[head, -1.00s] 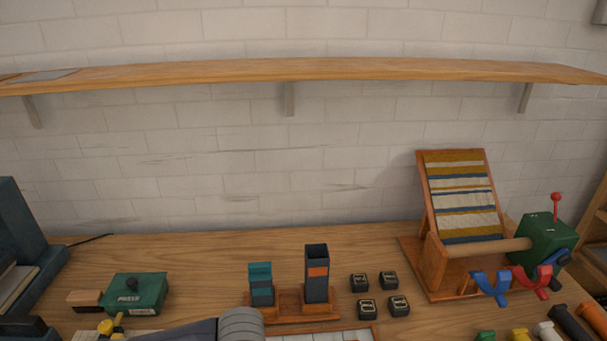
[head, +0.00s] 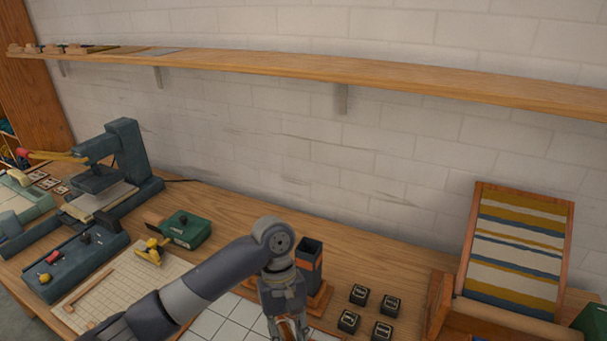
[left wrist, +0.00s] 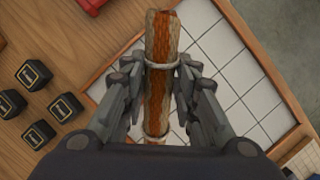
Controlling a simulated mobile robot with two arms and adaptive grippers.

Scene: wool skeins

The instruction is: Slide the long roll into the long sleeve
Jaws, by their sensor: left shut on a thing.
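The long roll (left wrist: 160,40), mottled orange and pale brown with cream ties, is between the fingers of my left gripper (left wrist: 160,98) in the left wrist view. In the head view my left gripper (head: 289,327) points down at the bottom edge, with a bit of orange between its fingers. The roll's lower end is hidden there. The tall dark sleeve (head: 308,254) with an orange band stands upright and open-topped just behind and right of the gripper, apart from it. The shorter sleeve is hidden behind my left arm. My right gripper is not in view.
A white tiled board (head: 213,318) lies below the gripper. Several small black blocks (head: 359,295) sit right of the sleeve. A striped loom-like frame (head: 515,250) stands at the right. A green box (head: 187,230) and a dark press (head: 125,155) are at the left. A shelf (head: 300,70) runs above.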

